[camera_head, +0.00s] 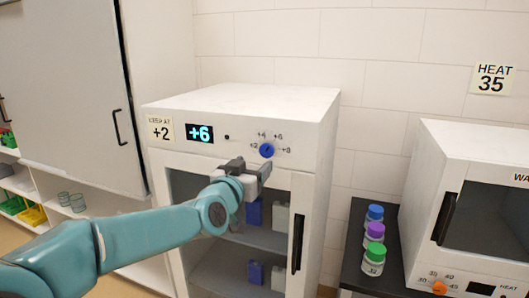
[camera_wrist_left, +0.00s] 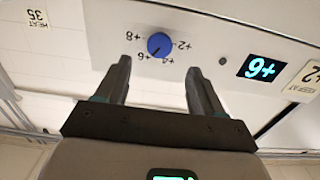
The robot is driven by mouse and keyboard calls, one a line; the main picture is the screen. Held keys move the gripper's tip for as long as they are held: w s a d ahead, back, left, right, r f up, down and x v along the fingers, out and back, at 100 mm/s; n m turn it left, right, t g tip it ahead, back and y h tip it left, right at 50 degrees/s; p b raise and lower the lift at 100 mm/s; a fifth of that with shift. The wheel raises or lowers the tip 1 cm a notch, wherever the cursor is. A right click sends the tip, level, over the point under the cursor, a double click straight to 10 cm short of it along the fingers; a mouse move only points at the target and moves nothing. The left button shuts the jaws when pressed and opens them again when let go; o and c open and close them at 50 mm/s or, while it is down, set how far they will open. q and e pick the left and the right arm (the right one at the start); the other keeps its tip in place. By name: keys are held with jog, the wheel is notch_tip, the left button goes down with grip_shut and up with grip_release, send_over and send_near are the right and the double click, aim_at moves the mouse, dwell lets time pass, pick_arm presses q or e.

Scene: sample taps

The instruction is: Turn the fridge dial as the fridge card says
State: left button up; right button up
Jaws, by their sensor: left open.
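The white fridge (camera_head: 240,105) has a card (camera_head: 160,128) reading "KEEP AT +2" and a lit display (camera_head: 200,133) showing +6. Its blue dial (camera_head: 267,150) has marks +2, +4, +6 and +8 around it. In the left wrist view, which is upside down, the dial (camera_wrist_left: 160,45) shows a dark pointer line towards +6. My left gripper (camera_head: 254,171) is open, just below and in front of the dial. In the left wrist view its two fingers (camera_wrist_left: 159,68) are spread, with the dial between and beyond their tips, apart from them. My right gripper is not in view.
A white heating cabinet (camera_head: 470,150) with an orange dial (camera_head: 439,288) stands at right, under a "HEAT 35" card (camera_head: 494,78). Several capped jars stand on a dark surface (camera_head: 357,215) between it and the fridge. A glazed fridge door with a dark handle (camera_head: 298,243) is below the dial.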

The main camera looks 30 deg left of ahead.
aim_at(266, 152)
pick_arm(q)
jog(key=p+x, duration=0.1)
jog(key=x, duration=0.5)
jog(key=shift+w+r+p, duration=0.1)
jog(key=shift+w+p, duration=0.15)
jog(key=shift+p, duration=0.1)
jog(key=shift+w+a, duration=0.2)
jog(key=shift+w, duration=0.45)
jog(key=c, duration=1)
